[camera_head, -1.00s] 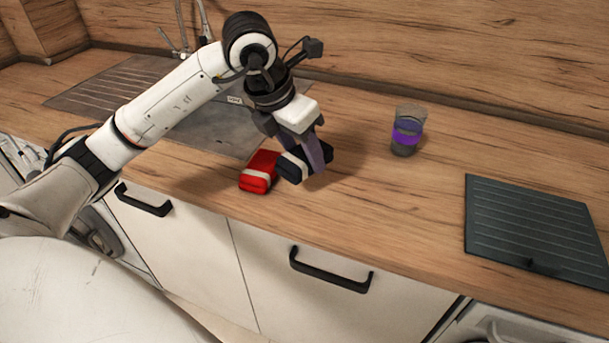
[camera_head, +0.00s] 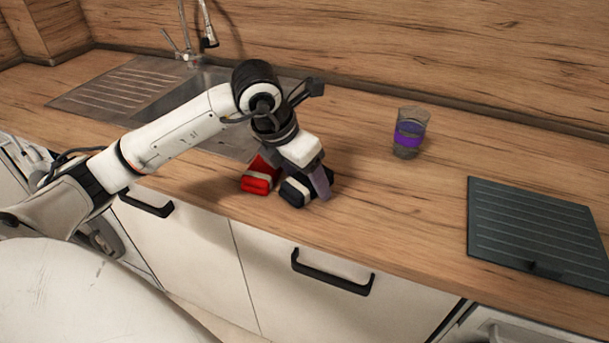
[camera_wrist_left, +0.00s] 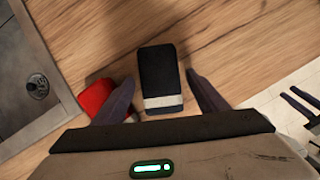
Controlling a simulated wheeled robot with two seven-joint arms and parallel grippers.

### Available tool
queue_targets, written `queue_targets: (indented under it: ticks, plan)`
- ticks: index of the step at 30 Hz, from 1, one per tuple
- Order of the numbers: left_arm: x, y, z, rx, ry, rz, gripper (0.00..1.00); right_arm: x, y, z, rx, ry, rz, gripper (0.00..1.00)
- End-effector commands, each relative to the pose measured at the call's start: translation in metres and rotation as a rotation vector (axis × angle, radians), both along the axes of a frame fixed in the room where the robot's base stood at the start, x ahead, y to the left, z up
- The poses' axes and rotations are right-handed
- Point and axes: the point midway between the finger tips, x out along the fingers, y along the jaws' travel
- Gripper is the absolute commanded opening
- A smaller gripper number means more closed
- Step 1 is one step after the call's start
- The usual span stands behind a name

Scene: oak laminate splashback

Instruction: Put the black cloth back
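The black cloth (camera_head: 294,192), a dark folded bundle with a white band, lies on the counter near its front edge. It also shows in the left wrist view (camera_wrist_left: 160,70). My left gripper (camera_head: 322,182) is low over it. In the left wrist view its fingers (camera_wrist_left: 160,85) are apart, one on each side of the cloth, with a narrow gap on both sides. A red cloth (camera_head: 257,181) with a pale band lies just left of the black one; a finger partly hides it in the wrist view (camera_wrist_left: 95,97). My right gripper is not in view.
A glass with a purple band (camera_head: 409,134) stands behind to the right. A dark ribbed board (camera_head: 537,230) lies at the right. A metal sink (camera_head: 215,88) with a tap is at the back left. The counter (camera_head: 400,195) between cloths and board is clear.

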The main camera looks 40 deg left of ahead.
Motion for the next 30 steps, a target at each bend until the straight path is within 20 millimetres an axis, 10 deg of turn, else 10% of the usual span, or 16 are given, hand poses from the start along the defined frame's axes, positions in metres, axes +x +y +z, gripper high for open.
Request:
queue_targets:
  ticks: [11, 30]
  plan:
    - [-0.003, 0.001, 0.011, 0.001, -0.002, 0.000, 0.66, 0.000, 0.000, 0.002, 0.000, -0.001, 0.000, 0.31]
    - [-0.044, 0.007, 0.111, 0.000, -0.001, 0.001, 0.66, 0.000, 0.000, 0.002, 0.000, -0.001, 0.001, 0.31]
